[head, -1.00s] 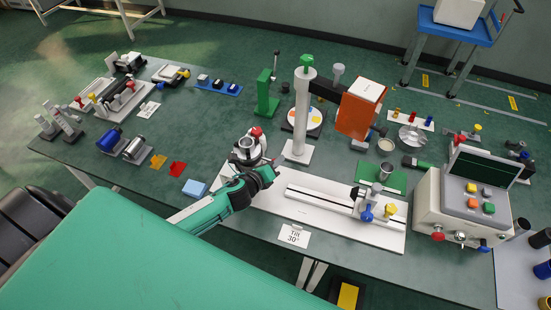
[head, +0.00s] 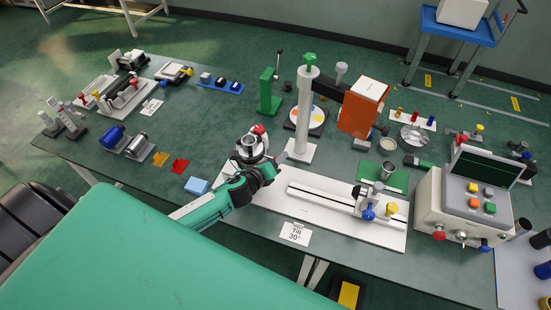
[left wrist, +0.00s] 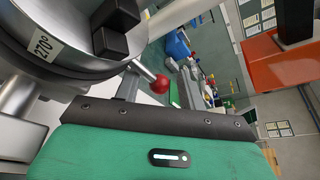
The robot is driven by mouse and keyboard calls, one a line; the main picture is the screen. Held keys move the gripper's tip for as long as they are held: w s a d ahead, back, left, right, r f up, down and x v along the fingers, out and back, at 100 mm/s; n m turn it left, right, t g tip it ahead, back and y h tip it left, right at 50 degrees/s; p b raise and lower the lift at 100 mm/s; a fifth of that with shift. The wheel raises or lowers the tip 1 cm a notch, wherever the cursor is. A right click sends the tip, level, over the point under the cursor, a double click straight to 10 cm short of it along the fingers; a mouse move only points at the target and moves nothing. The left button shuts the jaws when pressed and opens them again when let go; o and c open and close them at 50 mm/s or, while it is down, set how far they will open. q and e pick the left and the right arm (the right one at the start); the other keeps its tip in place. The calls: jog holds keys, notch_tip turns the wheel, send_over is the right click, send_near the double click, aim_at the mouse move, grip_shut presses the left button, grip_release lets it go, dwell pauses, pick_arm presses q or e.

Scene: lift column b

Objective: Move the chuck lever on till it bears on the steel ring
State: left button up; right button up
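The round steel chuck (head: 249,147) stands at the left end of the white base plate, left of the column. In the left wrist view its steel body (left wrist: 72,52) fills the upper left, marked 270°, with black blocks on its face. The chuck lever's red ball (head: 259,129) is at the chuck's far side; in the left wrist view the ball (left wrist: 160,85) sits on a short metal rod. I cannot single out the steel ring or tell whether the lever touches it. My left gripper (head: 270,169) is close beside the chuck's near right side.
The white base plate (head: 335,208) carries a slotted rail and a clamp with blue and yellow knobs (head: 368,212). A white column (head: 304,115) with an orange box (head: 361,109) stands behind.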

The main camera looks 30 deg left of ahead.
pick_arm(q)
jog(key=shift+s, duration=0.1)
jog(key=shift+s, duration=0.3)
jog(key=b+v, duration=0.4)
jog(key=v, duration=0.9)
jog(key=shift+r, duration=0.1)
